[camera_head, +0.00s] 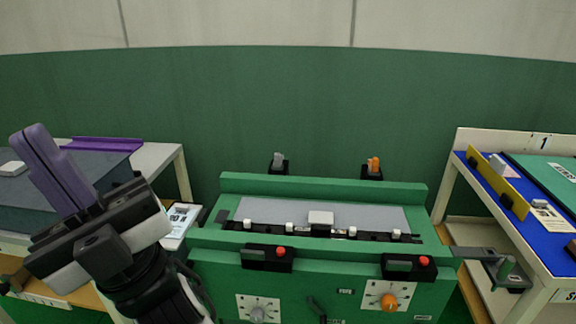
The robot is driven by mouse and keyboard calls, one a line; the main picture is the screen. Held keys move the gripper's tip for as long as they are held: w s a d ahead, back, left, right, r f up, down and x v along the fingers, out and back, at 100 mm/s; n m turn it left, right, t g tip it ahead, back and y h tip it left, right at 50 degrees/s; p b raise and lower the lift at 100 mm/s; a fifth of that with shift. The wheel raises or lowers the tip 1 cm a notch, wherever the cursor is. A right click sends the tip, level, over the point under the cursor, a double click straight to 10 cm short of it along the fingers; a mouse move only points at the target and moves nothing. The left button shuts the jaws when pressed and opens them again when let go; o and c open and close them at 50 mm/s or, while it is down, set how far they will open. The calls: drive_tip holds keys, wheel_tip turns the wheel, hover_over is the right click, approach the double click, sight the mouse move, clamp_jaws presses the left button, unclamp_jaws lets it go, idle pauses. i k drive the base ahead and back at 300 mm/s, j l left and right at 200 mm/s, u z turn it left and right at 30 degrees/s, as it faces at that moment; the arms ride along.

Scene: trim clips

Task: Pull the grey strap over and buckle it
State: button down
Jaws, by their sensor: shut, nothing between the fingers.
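My gripper (36,136) is at the left, raised, with its purple fingers closed together and nothing between them. A green fixture (322,187) stands in the middle. A small grey upright piece (278,158), likely the end of the grey strap, stands in a black holder (279,168) behind the fixture's back left. A matching orange piece (373,163) stands at the back right. A black block with a red button (268,257), likely a buckle, is on the front left edge, roughly in line with the grey piece. No strap lies across the fixture. My gripper is well left of both, touching neither.
A grey panel with white clips (320,217) lies in the fixture. A second red-button block (409,266) is at the front right. A grey knob (258,313) and an orange knob (389,302) are on the front. Tables flank it; the right one has a blue top (490,185).

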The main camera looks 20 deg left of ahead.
sight(277, 164)
drive_tip(key=u, duration=0.75)
drive_tip(key=i+j+z, duration=0.1)
drive_tip(key=i+j, duration=0.15)
drive_tip(key=i, duration=0.15)
drive_tip(key=i+j, duration=0.25)
drive_tip(key=i, duration=0.15)
drive_tip(key=l+z, duration=0.05)
